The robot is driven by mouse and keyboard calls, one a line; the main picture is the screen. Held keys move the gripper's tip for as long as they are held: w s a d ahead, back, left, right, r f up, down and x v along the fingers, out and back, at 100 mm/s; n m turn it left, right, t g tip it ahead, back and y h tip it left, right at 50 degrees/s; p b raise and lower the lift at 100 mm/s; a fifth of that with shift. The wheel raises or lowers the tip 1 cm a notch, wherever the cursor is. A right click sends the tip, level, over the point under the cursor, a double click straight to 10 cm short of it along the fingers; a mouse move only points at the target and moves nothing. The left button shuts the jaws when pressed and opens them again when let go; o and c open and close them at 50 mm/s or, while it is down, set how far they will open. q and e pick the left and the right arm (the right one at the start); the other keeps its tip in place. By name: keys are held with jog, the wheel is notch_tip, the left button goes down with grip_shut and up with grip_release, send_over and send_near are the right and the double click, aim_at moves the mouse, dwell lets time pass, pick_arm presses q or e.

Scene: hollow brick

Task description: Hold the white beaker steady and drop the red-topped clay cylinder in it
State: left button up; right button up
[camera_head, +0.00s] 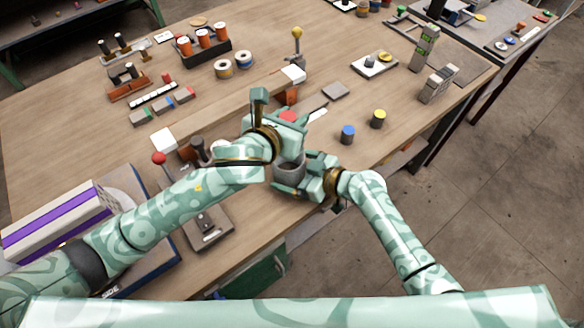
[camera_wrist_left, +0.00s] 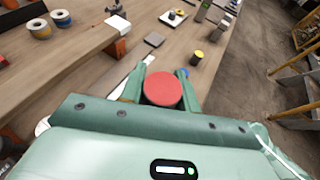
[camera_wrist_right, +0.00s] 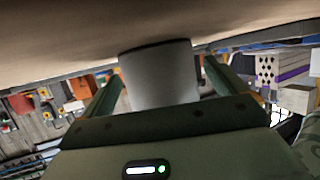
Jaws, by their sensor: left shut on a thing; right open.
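The red-topped clay cylinder (camera_wrist_left: 162,90) is between the fingers of my left gripper (camera_wrist_left: 162,88), which is shut on it. Its round red top (camera_head: 287,117) faces up in the head view; its lower part is hidden. The white beaker (camera_head: 290,168) looks grey in the head view and sits just below the left gripper there. My right gripper (camera_wrist_right: 160,85) is open, with one finger on each side of the beaker (camera_wrist_right: 158,75). Narrow gaps show between the fingers and the beaker's wall. I cannot tell whether the cylinder's lower end is inside the beaker.
A blue cylinder (camera_head: 347,134) and a yellow-topped one (camera_head: 378,119) stand to the right on the wooden table (camera_head: 330,65). A yellow-knobbed lever (camera_head: 297,34) stands behind. A purple-striped box (camera_head: 60,222) is at the left. The table's front edge runs close by the right gripper.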

jog(key=shift+w+a+f, duration=0.1)
jog(key=shift+w+a, duration=0.05)
jog(key=shift+a, duration=0.1)
jog(key=c, duration=1.3)
pick_arm(q)
jog(key=shift+f, duration=2.25)
pick_arm(e)
jog(key=shift+o, duration=0.2)
pick_arm(q)
jog(key=o, duration=1.1)
jog(key=shift+r, duration=3)
